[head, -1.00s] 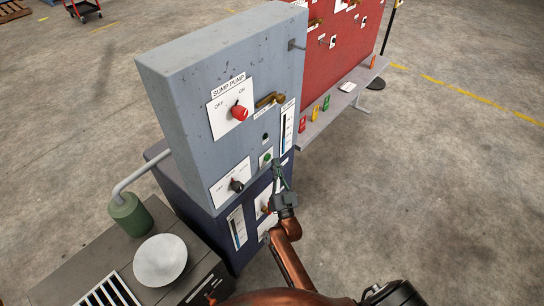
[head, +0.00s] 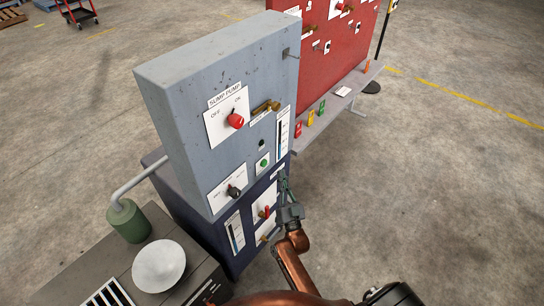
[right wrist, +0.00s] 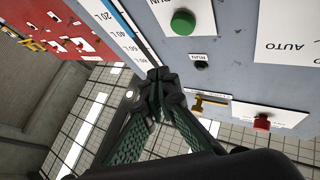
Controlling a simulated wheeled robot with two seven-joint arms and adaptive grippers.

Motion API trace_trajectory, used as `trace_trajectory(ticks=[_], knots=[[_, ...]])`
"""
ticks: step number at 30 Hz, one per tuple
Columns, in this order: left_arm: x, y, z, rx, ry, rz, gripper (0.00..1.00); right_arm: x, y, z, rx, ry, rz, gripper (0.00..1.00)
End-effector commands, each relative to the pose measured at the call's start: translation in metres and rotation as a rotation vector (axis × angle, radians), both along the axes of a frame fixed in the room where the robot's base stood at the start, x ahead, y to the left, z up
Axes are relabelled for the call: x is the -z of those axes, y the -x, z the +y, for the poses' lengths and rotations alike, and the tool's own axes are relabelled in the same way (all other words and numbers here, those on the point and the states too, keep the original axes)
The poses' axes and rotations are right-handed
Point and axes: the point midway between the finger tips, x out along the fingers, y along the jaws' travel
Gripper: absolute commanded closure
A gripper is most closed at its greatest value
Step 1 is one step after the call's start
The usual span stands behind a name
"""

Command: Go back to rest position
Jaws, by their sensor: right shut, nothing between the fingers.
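My right gripper (head: 284,182) is shut and empty, in front of the lower right edge of the grey control panel (head: 165,95). In the right wrist view its green-padded fingers (right wrist: 158,76) meet at the tips with nothing between them. The panel's green button (head: 263,162) lies up and left of the fingertips, and a gap shows between them. The button also shows in the right wrist view (right wrist: 182,22). The red sump pump knob (head: 236,121) points toward ON. My left gripper is not in view.
A dark blue cabinet (head: 185,212) with a red-handled valve stands under the panel, close to my right gripper. A red board (head: 340,40) with a shelf (head: 338,104) of coloured tags stands behind. Open concrete floor (head: 440,170) lies to the right.

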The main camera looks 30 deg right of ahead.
Motion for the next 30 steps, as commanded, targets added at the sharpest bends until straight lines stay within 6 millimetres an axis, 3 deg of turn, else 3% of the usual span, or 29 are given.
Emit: trace_trajectory(ticks=[10, 14, 17, 23, 26, 30], knots=[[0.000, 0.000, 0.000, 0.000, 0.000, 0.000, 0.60, 0.001, 0.000, 0.000, -0.001, 0.000, 0.003, 1.00], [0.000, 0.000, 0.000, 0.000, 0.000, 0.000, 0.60, 0.027, -0.003, 0.006, -0.018, 0.005, 0.063, 1.00], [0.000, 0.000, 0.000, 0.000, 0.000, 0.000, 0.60, 0.076, -0.003, 0.014, -0.050, 0.016, 0.178, 1.00], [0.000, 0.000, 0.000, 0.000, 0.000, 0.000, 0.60, 0.217, 0.021, 0.037, -0.136, 0.038, 0.501, 1.00], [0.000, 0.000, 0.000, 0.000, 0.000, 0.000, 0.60, 0.285, 0.047, 0.046, -0.172, 0.047, 0.662, 1.00], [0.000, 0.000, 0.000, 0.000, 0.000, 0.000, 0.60, 0.373, 0.099, 0.054, -0.219, 0.060, 0.883, 1.00]])
